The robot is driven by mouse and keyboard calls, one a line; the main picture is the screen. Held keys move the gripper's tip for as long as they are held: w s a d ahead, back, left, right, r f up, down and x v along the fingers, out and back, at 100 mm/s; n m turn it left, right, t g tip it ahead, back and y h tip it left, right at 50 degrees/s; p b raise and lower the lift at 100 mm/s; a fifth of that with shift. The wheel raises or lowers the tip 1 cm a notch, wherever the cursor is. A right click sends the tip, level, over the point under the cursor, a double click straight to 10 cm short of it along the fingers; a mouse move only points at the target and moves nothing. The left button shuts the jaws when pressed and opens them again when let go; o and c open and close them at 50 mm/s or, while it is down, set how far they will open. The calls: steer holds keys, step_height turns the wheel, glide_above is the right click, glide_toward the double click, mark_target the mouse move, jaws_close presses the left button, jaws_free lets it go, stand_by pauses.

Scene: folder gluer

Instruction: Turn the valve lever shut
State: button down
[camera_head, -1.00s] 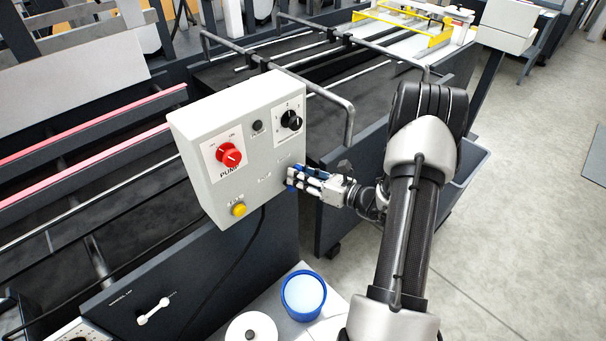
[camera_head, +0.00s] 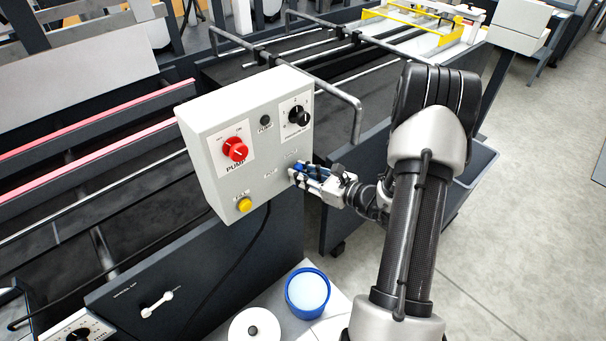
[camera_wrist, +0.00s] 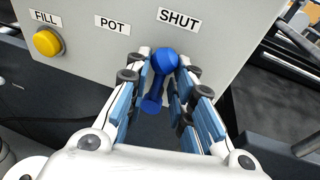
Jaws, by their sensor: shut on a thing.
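The valve lever (camera_wrist: 153,98) is blue with a round hub (camera_wrist: 165,61), low on the grey control box (camera_head: 206,125). In the wrist view it sits between my fingers and slants down and slightly left from the hub, just below the SHUT label (camera_wrist: 179,19). The POT label (camera_wrist: 112,24) is to its left. My gripper (camera_wrist: 160,88) is shut on the lever. In the head view my gripper (camera_head: 305,176) is at the box's lower right edge and hides most of the lever.
The box also carries a red pump knob (camera_head: 235,149), a black selector (camera_head: 299,115) and a yellow FILL button (camera_head: 244,205). A bent metal rail (camera_head: 354,110) stands close above my gripper. A blue-rimmed tub (camera_head: 307,292) and a white round container (camera_head: 254,329) stand below.

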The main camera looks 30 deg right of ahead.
steer(key=c, duration=1.4)
jaws_free()
steer(key=shift+s, duration=0.1)
steer(key=v, duration=1.2)
